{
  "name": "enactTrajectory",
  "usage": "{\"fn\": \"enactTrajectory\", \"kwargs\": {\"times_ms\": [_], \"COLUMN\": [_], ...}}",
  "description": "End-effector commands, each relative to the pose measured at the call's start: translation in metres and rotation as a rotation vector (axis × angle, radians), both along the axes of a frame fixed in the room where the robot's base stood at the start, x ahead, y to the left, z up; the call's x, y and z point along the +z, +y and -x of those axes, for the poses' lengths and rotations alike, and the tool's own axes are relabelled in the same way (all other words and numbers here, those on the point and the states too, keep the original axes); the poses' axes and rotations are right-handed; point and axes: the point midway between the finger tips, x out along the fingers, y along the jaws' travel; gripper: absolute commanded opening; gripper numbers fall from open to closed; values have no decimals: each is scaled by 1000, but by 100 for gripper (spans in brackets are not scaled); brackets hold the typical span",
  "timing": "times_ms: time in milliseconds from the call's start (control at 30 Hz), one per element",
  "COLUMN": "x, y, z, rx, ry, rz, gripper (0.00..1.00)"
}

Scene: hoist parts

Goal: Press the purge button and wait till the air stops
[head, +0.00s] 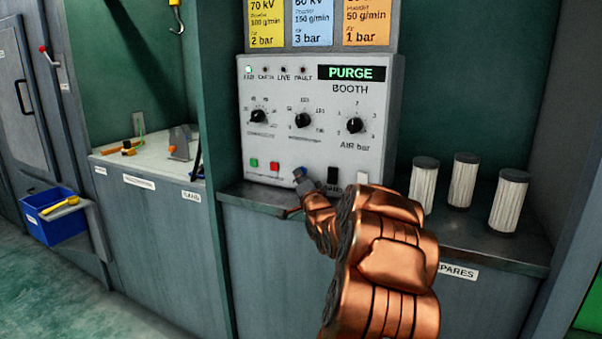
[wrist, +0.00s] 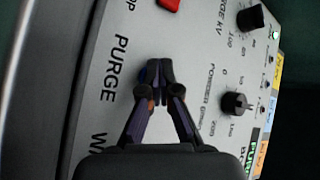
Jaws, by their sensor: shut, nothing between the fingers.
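A grey control panel (head: 320,120) stands on the ledge, and its black display reads PURGE in green (head: 351,73). In the wrist view the printed PURGE label (wrist: 114,68) is just left of my fingertips. The blue purge button (wrist: 150,68) is mostly hidden behind the fingertips. My gripper (wrist: 155,70) is shut and empty, its tips at the button; I cannot tell if they press it in. In the head view my gripper (head: 300,176) reaches the panel's lower edge, with a little blue showing at its tips.
A green button (head: 254,162), a red button (head: 274,167) and a black switch (head: 333,175) sit along the panel's lower part. Three dials are above. Three white filter cartridges (head: 463,182) stand on the ledge to the right. A blue bin (head: 60,225) hangs far left.

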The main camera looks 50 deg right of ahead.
Motion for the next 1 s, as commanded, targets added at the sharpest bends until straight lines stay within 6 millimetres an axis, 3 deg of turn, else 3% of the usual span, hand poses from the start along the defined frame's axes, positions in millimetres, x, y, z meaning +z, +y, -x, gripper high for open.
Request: {"fn": "enactTrajectory", "kwargs": {"times_ms": [467, 1000], "x": [1, 2], "y": [-1, 15], "z": [0, 5], "rx": [0, 0], "ry": [-1, -1], "rz": [1, 2], "gripper": [0, 0]}}
